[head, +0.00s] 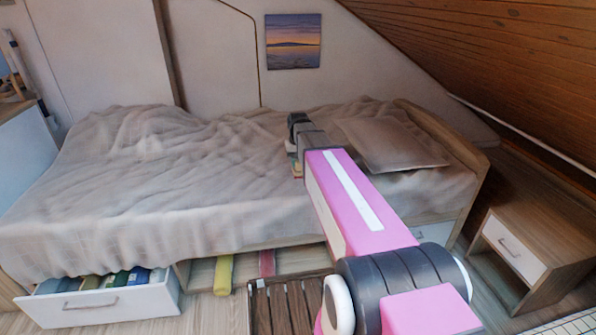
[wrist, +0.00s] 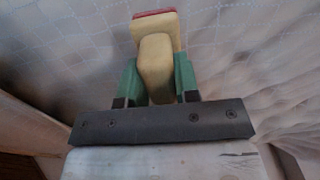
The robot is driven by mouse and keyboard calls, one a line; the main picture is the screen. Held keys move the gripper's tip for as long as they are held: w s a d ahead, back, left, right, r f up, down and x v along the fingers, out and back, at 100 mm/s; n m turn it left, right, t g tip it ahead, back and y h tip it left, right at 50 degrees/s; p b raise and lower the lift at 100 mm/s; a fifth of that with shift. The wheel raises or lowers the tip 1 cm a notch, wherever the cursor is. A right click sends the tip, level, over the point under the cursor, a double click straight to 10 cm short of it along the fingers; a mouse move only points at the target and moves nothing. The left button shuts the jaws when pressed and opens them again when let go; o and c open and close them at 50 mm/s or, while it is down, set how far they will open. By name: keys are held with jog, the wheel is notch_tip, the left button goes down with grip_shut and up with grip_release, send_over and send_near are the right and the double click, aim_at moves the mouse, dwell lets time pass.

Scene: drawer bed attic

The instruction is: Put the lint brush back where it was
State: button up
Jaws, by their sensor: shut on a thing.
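My gripper (wrist: 156,78) is shut on the lint brush (wrist: 155,50), whose pale yellow body stands between the green fingers in the wrist view. The brush has a wider pale end with a red edge at the top of that view. In the head view my gripper (head: 293,160) is over the bed, left of the pillow, mostly hidden by my own arm. Only a small pale and reddish bit shows beside it there. I cannot tell how far the brush is above the blanket.
The bed (head: 150,190) has a rumpled beige blanket and a pillow (head: 390,143). Below, a white drawer (head: 100,304) stands open with several items inside. A yellow roll (head: 223,275) and a red item (head: 267,263) lie in the open bay. A nightstand (head: 535,240) stands right.

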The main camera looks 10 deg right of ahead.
aim_at(298, 169)
jog(key=shift+f, duration=2.05)
jog(key=o, duration=0.9)
jog(key=shift+c, duration=0.2)
notch_tip(298, 169, up, 12)
jog(key=shift+f, duration=0.1)
jog(key=s+f, duration=1.8)
jog(key=s, duration=0.3)
jog(key=shift+s, duration=0.1)
